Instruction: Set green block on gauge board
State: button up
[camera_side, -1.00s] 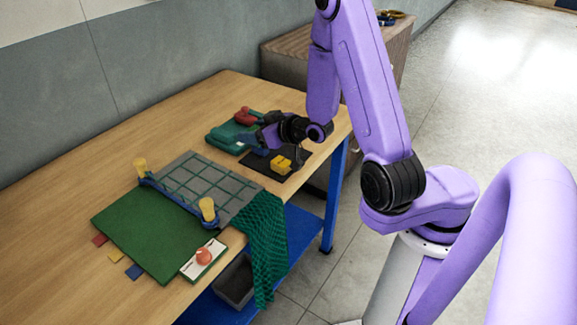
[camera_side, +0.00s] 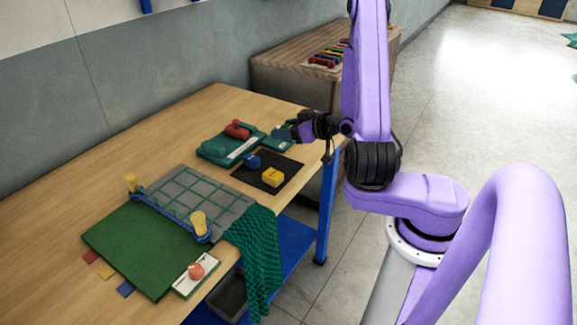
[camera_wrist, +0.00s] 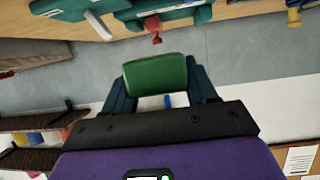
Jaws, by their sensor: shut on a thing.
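My gripper (camera_side: 287,132) is shut on the green block (camera_wrist: 157,77), which sits between the dark fingers in the wrist view. In the side view the gripper is above the far right part of the table, behind the dark mat (camera_side: 250,181), and the block is mostly hidden. A grey board with green grid lines (camera_side: 188,192) lies mid-table, with a green board (camera_side: 140,245) in front of it; no label shows which is the gauge board. The gripper is well away from both.
A blue block (camera_side: 252,161) and a yellow block (camera_side: 273,177) are on the dark mat. A green case (camera_side: 215,150) with a red piece (camera_side: 237,130) is left of my gripper. Yellow posts (camera_side: 199,223) stand by the grid. Green netting (camera_side: 257,250) hangs over the edge. The left tabletop is clear.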

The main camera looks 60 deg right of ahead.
aim_at(287, 165)
jog(key=shift+f, duration=4.8)
jog(key=shift+f, duration=0.2)
jog(key=o, duration=1.1)
jog(key=shift+c, duration=0.2)
